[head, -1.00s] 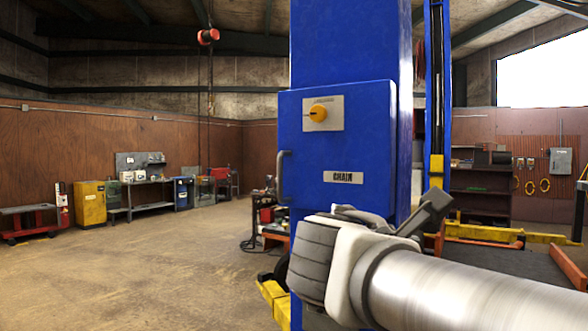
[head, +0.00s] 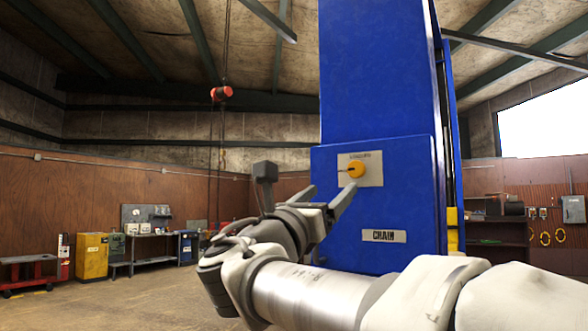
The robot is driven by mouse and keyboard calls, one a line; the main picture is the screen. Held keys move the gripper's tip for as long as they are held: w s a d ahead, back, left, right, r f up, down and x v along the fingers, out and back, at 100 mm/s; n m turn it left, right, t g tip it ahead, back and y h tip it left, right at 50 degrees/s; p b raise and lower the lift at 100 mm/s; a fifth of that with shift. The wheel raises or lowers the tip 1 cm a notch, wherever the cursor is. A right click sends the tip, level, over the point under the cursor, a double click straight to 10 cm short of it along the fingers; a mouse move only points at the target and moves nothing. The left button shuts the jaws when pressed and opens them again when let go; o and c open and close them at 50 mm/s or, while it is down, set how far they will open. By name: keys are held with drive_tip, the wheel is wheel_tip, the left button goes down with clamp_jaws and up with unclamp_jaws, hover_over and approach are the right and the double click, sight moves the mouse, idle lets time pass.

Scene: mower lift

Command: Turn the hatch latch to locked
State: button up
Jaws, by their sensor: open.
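The hatch latch is a round yellow knob (head: 356,169) on a pale plate (head: 373,177), high on the blue hatch door (head: 415,205). A small dark mark shows on the plate at the knob's left. The plate's printed words are too small to read. My gripper (head: 332,187) is open in front of the door, with its two fingers spread and pointing up towards the plate. In the picture it is just below and left of the knob, apparently apart from it, with nothing seen between the fingers. The door's handle is hidden behind my gripper and arm.
The door is on a tall blue lift column (head: 375,75) and bears a "CHAIN" label (head: 384,236). A yellow cabinet (head: 91,256), a red cart (head: 35,272) and a bench stand far left. A red hoist (head: 221,93) hangs behind. The floor at left is clear.

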sight(355, 169)
drive_tip(key=p+x, duration=0.3)
drive_tip(key=x, duration=1)
drive_tip(key=shift+f, duration=0.1)
drive_tip(key=shift+a, duration=0.1)
clamp_jaws()
